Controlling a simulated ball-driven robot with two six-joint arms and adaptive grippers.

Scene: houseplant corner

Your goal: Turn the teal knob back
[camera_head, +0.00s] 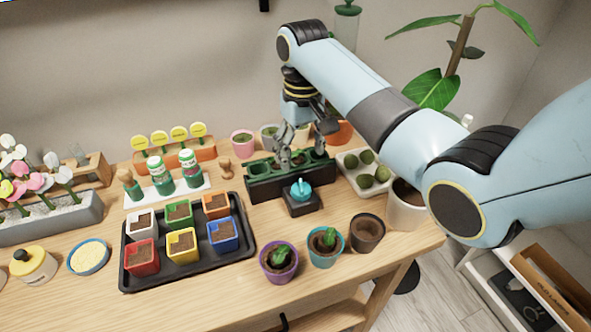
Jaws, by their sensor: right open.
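The teal knob (301,190) sits on a small dark base (303,206) at the front of a dark planter box with a green top (262,187). The knob stands uncovered in view. My right gripper (298,152) is open, over the green top just behind the knob, apart from the knob. Its fingers point down, and I cannot tell whether they touch the green top. My left gripper is not in view.
A black tray (190,265) of coloured pots stands left of the knob. A purple pot (278,272), a teal pot (325,256) and a dark pot (367,240) stand in front.

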